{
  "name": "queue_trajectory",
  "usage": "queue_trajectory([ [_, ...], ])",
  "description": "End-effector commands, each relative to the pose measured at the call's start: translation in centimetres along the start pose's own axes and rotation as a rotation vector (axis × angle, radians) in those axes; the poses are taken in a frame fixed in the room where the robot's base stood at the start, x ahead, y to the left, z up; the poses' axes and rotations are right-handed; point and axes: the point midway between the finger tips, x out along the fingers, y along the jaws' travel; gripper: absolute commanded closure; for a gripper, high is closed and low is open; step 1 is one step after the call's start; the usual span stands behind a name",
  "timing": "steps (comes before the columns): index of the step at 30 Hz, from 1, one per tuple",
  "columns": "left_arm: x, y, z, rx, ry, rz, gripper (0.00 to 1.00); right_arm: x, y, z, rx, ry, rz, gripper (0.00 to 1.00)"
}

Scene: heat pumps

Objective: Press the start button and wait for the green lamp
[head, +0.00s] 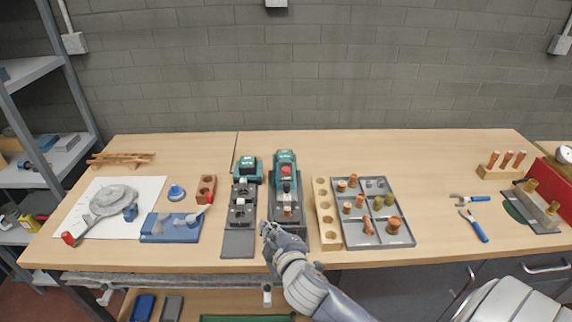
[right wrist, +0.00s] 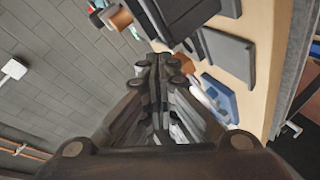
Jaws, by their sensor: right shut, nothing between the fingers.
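A teal machine (head: 285,160) stands at the back of a dark fixture base in the middle of the bench. A round red part (head: 286,170) shows on its front. I cannot make out a separate start button or a lit green lamp at this size. A smaller teal unit (head: 248,167) stands to its left behind another dark fixture. My right gripper (head: 268,229) is shut and empty at the front of the machine's base, near its left front corner. In the right wrist view its closed fingers (right wrist: 156,66) point toward the fixtures. My left gripper is out of view.
A wooden block with holes (head: 322,208) and a grey tray (head: 376,238) of copper fittings lie right of the machine. A blue fixture (head: 170,228) and a white sheet (head: 90,238) lie left.

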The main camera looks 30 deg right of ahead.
Motion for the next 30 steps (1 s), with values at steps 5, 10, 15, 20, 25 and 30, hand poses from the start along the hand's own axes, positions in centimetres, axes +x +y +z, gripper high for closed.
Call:
queue_trajectory([
  [5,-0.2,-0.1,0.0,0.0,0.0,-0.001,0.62,2.4,8.6,-9.4,-0.423,0.302,0.312,1.0],
  [10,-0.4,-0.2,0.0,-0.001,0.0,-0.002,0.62,2.7,12.5,-18.6,-1.036,0.595,0.607,1.0],
  [15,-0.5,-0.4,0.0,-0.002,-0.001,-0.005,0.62,4.7,12.2,-21.0,-1.735,0.788,0.739,1.0],
  [20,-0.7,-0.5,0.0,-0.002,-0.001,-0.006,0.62,9.7,14.2,-15.3,-2.404,0.855,0.605,1.0],
  [25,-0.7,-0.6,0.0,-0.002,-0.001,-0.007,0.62,12.8,18.8,-7.3,-2.817,0.851,0.295,1.0],
  [30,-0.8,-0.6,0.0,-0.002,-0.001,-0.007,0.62,13.6,22.2,-2.6,-2.975,0.835,0.08,1.0],
])
